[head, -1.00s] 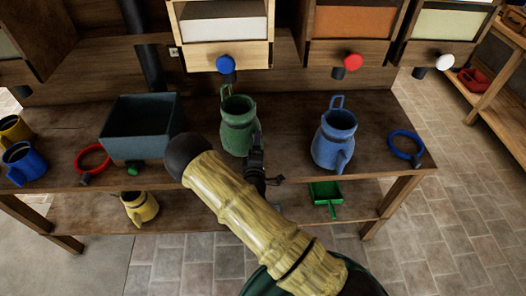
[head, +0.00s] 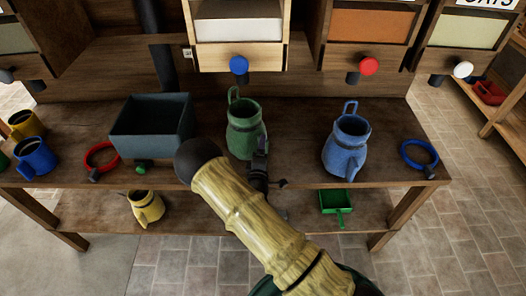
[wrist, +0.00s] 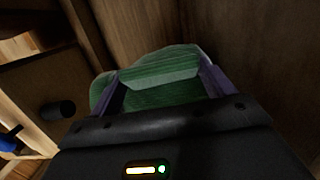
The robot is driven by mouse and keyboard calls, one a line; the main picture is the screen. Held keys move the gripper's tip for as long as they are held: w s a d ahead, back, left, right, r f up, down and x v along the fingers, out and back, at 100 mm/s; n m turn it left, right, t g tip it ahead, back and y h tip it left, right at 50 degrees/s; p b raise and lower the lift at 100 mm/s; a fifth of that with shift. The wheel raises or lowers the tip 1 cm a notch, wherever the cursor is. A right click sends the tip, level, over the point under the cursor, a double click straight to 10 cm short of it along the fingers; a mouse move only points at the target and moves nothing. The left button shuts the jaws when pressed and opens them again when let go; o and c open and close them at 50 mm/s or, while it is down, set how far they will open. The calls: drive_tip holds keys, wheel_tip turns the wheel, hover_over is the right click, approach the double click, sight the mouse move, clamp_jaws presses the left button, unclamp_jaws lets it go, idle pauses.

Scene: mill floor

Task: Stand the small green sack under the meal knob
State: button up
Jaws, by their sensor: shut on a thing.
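The small green sack (head: 246,138) is upright at the middle of the bench, below and close to the blue knob (head: 239,65) in the head view. My gripper (head: 260,158) is at its near right side, partly hidden by my arm. In the wrist view my gripper (wrist: 162,88) is shut on the green sack (wrist: 160,70), one finger on each side. Whether the sack's base touches the bench is unclear. A red knob (head: 369,66) and a white knob (head: 463,70) are on bins farther right. No label reading meal is visible, so I cannot tell which knob is the meal one.
A green scoop (head: 336,202) and yellow jug (head: 147,206) are on the lower shelf.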

drive_tip(key=o, duration=1.3)
drive_tip(key=s+a+b, duration=0.1)
drive_tip(key=s, duration=0.4)
drive_tip(key=s+a+b, duration=0.1)
drive_tip(key=s, duration=0.5)
drive_tip(key=s+a+b, duration=0.1)
drive_tip(key=s, duration=0.5)
drive_tip(key=shift+s, duration=0.1)
drive_tip(key=shift+d, duration=0.1)
